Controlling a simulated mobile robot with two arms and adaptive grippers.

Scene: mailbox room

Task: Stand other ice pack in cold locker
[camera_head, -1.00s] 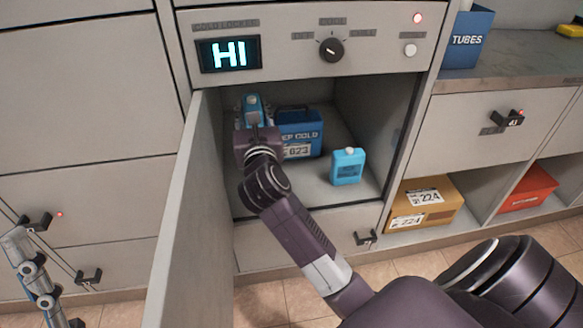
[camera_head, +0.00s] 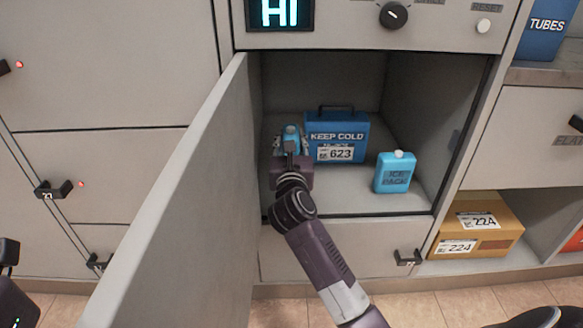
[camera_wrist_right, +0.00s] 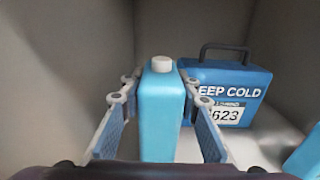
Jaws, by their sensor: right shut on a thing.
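The cold locker (camera_head: 425,207) is open, its door (camera_head: 165,210) swung out to the left. My right gripper (camera_head: 291,146) is inside it at the left and shut on a light-blue ice pack (camera_wrist_right: 162,115). That pack is upright with its white cap up, just left of the blue KEEP COLD box (camera_head: 340,140). The wrist view shows a finger on each side of the pack; its bottom is hidden, so I cannot tell if it touches the floor. The other ice pack (camera_head: 394,175) stands upright at the front right of the locker.
The door stands close to the left of my right arm. Locker floor is free between the KEEP COLD box and the front edge. A yellow box (camera_head: 490,240) sits in a cubby at lower right, and a blue TUBES box (camera_head: 545,28) stands on the counter above.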

